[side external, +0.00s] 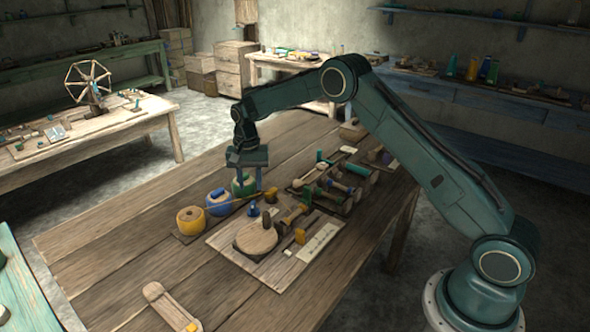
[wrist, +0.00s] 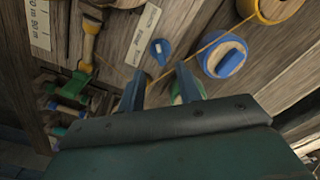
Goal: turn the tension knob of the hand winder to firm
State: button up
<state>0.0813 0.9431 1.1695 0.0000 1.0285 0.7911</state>
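The hand winder's board (side external: 222,240) lies on the wooden table and carries a round wooden disc (side external: 256,238). A small blue knob (side external: 253,210) stands near its back edge. In the wrist view the knob (wrist: 160,53) is teardrop-shaped with a white mark, beside a pale label strip (wrist: 143,36) too small to read. My gripper (side external: 249,182) points down over the green spool (side external: 244,187), behind the knob. In the wrist view my gripper's (wrist: 159,68) two fingers are apart and empty, with the knob beyond their tips. The green spool (wrist: 178,97) is partly hidden by the fingers.
A blue spool (side external: 219,203) and a yellow spool (side external: 190,221) stand left of my gripper. A yellow thread (wrist: 205,47) runs close to the fingers. Wooden fittings with a yellow piece (side external: 300,235) stand right of the disc. The table's left part is mostly clear.

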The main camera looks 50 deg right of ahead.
aim_at(252, 205)
jog(key=shift+f, duration=3.95)
grip_shut()
